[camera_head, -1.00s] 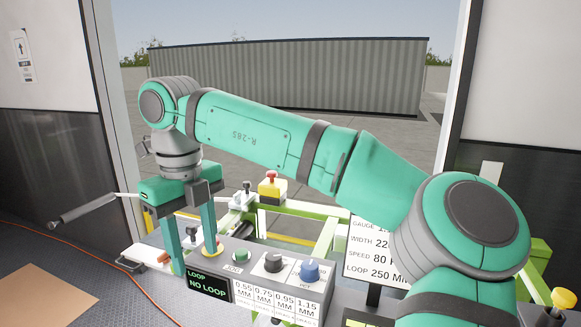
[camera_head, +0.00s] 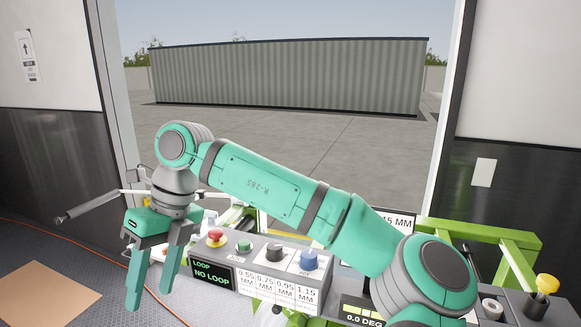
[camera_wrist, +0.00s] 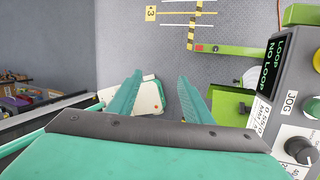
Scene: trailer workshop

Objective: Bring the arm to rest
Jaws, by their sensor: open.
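My gripper (camera_head: 151,278) is green with two long parallel fingers. It hangs pointing down at the left of the control panel (camera_head: 243,247), with its fingers apart and nothing between them. In the wrist view my gripper (camera_wrist: 158,85) shows its fingers spread. A white plate (camera_wrist: 149,97) shows partly behind the left finger, and floor shows between the fingers. My arm stretches from the lower right across the panel, bent at the elbow, and hides part of the machine behind it.
A thin rod (camera_head: 88,205) sticks out left. Open floor lies left, with a brown sheet (camera_head: 42,296).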

